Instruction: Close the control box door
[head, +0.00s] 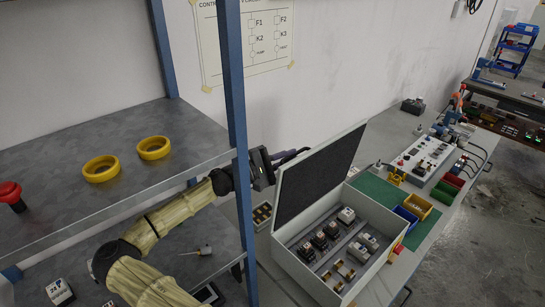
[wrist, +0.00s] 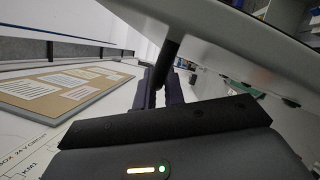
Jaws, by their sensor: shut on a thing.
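The control box (head: 345,285) is a pale case on the bench with relays and terminals inside. Its door (head: 357,135) stands raised and open, tilted back, with a dark inner face. My gripper (head: 292,156) is at the outer, left side of the door, near its upper left edge. In the wrist view the door is the pale panel (wrist: 225,38) across the top right. There my gripper (wrist: 164,92) is shut on a dark bar (wrist: 172,58) that meets the door and looks like its handle. The fingertips are partly hidden in the head view.
A blue-framed shelf (head: 232,100) with yellow rings (head: 101,169) stands close beside my arm. Coloured bins (head: 416,206) and a green mat (head: 378,189) lie right of the box. A brown notice board (wrist: 65,88) shows in the wrist view.

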